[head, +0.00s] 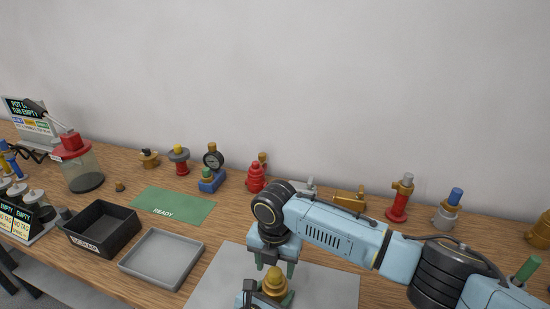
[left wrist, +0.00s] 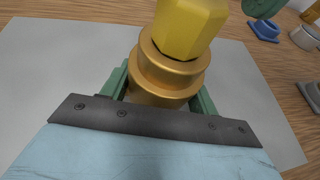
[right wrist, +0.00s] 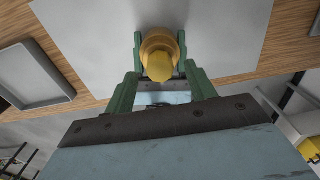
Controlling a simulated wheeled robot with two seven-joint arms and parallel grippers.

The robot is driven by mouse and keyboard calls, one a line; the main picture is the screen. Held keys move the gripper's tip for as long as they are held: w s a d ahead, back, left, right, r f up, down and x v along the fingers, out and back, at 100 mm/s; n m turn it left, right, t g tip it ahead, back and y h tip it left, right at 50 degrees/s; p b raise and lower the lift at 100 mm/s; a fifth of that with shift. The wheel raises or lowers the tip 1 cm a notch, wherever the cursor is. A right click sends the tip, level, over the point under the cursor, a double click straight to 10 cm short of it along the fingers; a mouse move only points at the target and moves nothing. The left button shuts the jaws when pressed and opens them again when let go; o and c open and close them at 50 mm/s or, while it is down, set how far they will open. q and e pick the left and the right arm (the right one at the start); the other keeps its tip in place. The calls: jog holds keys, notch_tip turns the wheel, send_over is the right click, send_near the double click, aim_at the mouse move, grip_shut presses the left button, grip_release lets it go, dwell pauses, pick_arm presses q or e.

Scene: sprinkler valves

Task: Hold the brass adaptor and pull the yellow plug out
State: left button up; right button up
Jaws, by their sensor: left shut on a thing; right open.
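The brass adaptor (left wrist: 168,78) stands on the grey mat, with the faceted yellow plug (left wrist: 187,28) in its top. My left gripper (head: 268,297) is shut on the adaptor; its green fingers show on both sides of the brass in the left wrist view. My right gripper (head: 275,265) points down above the plug in the head view. In the right wrist view its fingers are open, with the yellow plug (right wrist: 158,67) and brass adaptor (right wrist: 159,40) showing between them. I cannot tell whether either finger touches the plug.
The grey mat (head: 330,288) lies under the work. To its left are an empty grey tray (head: 163,258), a black bin (head: 100,228) and a green READY mat (head: 172,206). Several valves and fittings, including a red one (head: 400,200), line the back by the wall.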

aim_at(275, 272)
jog(key=shift+f, duration=1.1)
dwell(0.3)
grip_shut()
jog(key=shift+r, duration=3.05)
pick_arm(q)
jog(key=o, duration=1.5)
jog(key=shift+s, duration=0.1)
